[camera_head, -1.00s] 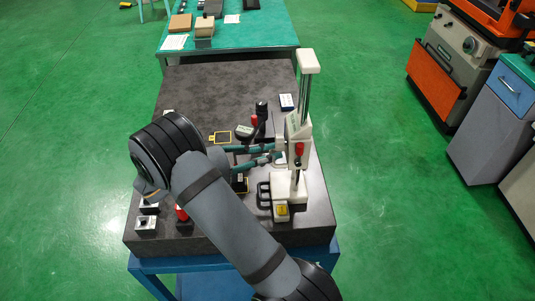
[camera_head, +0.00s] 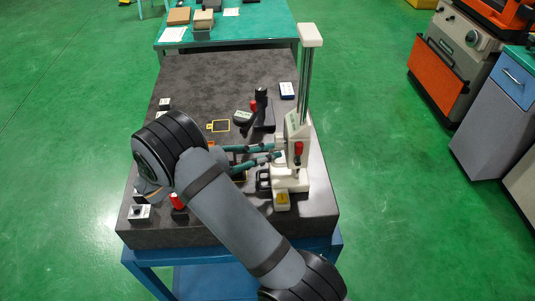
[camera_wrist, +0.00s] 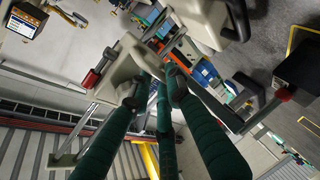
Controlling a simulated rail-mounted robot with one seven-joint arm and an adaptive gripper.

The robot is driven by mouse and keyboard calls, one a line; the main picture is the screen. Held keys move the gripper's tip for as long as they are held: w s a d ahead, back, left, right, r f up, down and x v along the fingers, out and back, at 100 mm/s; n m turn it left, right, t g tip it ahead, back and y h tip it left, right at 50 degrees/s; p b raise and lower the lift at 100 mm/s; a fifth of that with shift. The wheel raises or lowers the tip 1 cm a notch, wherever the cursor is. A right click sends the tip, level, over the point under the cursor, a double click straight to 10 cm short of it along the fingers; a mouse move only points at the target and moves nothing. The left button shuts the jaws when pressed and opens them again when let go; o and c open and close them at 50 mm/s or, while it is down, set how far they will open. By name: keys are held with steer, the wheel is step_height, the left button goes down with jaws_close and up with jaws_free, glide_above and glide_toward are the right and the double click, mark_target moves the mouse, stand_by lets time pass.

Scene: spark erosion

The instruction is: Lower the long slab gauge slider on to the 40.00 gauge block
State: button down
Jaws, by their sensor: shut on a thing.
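The long slab gauge is a cream stand with a tall steel post (camera_head: 305,75) and a cream base (camera_head: 289,181). Its slider (camera_head: 292,127) is a cream body with a red knob on the post, some way above the base. My gripper (camera_head: 278,152) reaches it from the left, with its teal fingers shut on the slider. In the wrist view the dark green fingers (camera_wrist: 158,95) meet a cream part of the slider (camera_wrist: 125,64), beside a red handle. I cannot make out the 40.00 gauge block; a yellow-topped block (camera_head: 282,200) stands at the base's front, its marking unreadable.
The gauge stands near the right edge of a dark granite plate (camera_head: 205,85). A black stand with a red part (camera_head: 262,105), a yellow-framed piece (camera_head: 218,126) and a small block (camera_head: 139,214) are also on it. The plate's far middle is clear.

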steer(key=shift+s+f, duration=0.15)
steer(key=shift+f, duration=0.2)
steer(key=c, duration=1.7)
jaws_free()
steer(key=shift+c, duration=0.2)
steer(key=shift+o, duration=0.4)
steer(key=shift+r, duration=0.1)
steer(key=v, duration=1.2)
